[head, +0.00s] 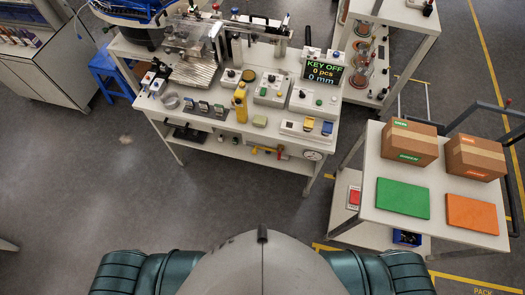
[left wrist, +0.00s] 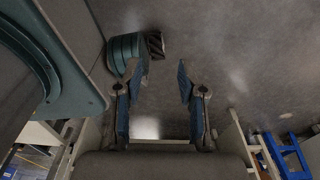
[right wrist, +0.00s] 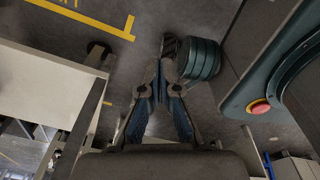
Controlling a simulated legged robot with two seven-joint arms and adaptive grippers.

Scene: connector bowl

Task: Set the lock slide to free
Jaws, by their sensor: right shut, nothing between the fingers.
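The workbench (head: 215,135) stands ahead in the head view, with a metal machine (head: 195,60) at its back. Control boxes (head: 270,92) with knobs and buttons stand on its right half. A display (head: 323,74) reads "KEY OFF, 0 pcs, 0 mm". I cannot tell which small part is the lock slide. Neither gripper shows in the head view. My left gripper (left wrist: 159,72) is open and empty over the floor in the left wrist view. My right gripper (right wrist: 160,66) is shut and empty in the right wrist view. Both are away from the bench.
A cart (head: 385,170) at right bears two cartons and green and orange pads. A blue stool (head: 106,70) stands left. Floor (head: 90,190) before the bench is clear.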

